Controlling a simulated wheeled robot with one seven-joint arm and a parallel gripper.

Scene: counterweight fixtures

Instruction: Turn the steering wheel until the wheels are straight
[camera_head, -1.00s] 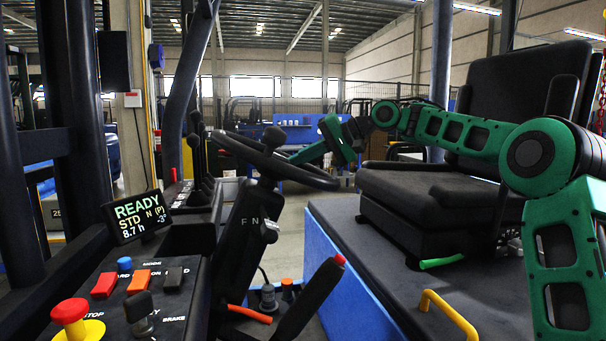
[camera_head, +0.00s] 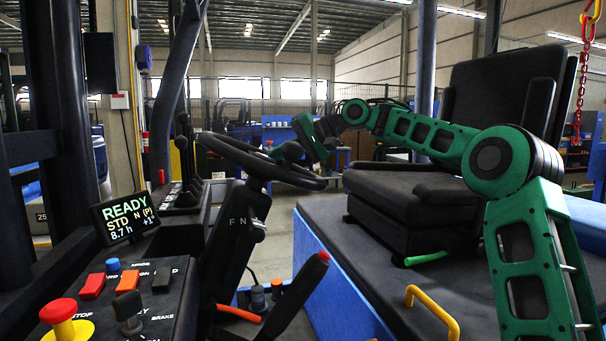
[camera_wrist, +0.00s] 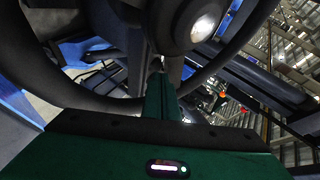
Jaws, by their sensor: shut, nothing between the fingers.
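The black steering wheel (camera_head: 318,183) sits tilted on its column left of the seat. The dark display (camera_head: 126,218) reads READY, STD N (P), 8.7 h and +1°. My gripper (camera_head: 275,153) is shut with nothing in it, at the steering wheel's upper side near the hub. In the wrist view my gripper's green fingers (camera_wrist: 158,75) reach inside the rim of the steering wheel (camera_wrist: 45,75), beside the round hub (camera_wrist: 187,22). Whether the fingertips touch a spoke or the hub is unclear. The vehicle's road wheels do not show.
A black seat (camera_head: 420,190) stands right of the wheel, with a yellow handle (camera_head: 430,308) in front. A console at lower left carries a red stop button (camera_head: 62,311) and coloured switches. A red-tipped lever (camera_head: 300,290) rises below the wheel.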

